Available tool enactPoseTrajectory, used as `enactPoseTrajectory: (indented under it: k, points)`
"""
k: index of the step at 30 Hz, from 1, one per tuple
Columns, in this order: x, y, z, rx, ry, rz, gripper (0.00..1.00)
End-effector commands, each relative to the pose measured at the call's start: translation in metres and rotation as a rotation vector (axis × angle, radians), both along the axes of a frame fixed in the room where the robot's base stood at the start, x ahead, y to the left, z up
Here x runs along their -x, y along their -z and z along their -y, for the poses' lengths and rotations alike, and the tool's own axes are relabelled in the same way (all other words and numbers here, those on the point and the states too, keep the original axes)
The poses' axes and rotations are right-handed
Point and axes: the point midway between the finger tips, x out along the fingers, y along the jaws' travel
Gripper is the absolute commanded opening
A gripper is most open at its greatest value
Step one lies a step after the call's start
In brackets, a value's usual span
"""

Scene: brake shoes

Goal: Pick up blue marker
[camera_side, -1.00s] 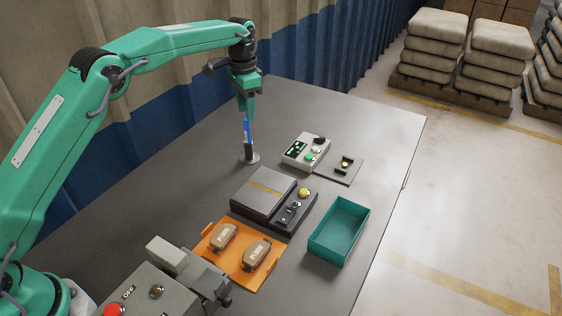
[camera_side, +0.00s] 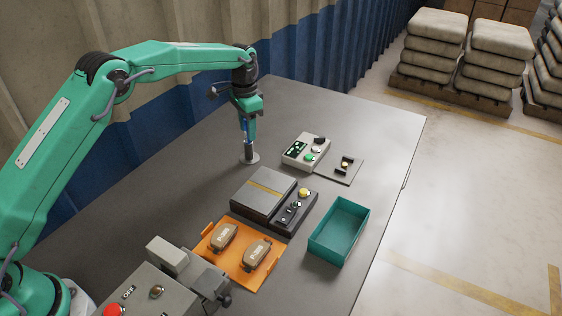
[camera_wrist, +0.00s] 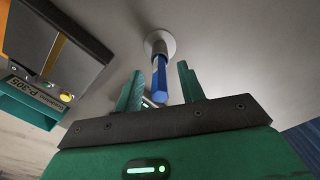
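The blue marker (camera_wrist: 159,80) stands upright in a small round grey holder (camera_side: 249,158) on the table. In the side view the marker shows only in part, as my gripper covers its upper end. My gripper (camera_side: 248,133) points down over the marker. In the wrist view my gripper (camera_wrist: 158,86) is open, with the marker between its two green fingers and a gap on each side. The holder (camera_wrist: 160,43) also shows in the wrist view at the marker's far end.
A scale-like device (camera_side: 265,193) stands in front of the holder. An orange tray (camera_side: 231,258) bears two brake shoes (camera_side: 223,237). A teal bin (camera_side: 339,232) is at the right. The table behind is clear.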

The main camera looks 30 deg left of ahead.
Motion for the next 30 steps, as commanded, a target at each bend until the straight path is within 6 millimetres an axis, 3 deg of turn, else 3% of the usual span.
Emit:
enactPoseTrajectory:
  k: [6, 21, 27, 30]
  points:
    - [0.000, 0.016, 0.000, 0.000, 0.000, 0.000, 0.39]
    - [0.000, 0.017, 0.000, 0.000, 0.000, 0.000, 0.39]
    - [0.000, 0.016, 0.000, 0.000, 0.000, 0.000, 0.00]
    - [0.000, 0.016, 0.000, 0.000, 0.000, 0.000, 0.00]
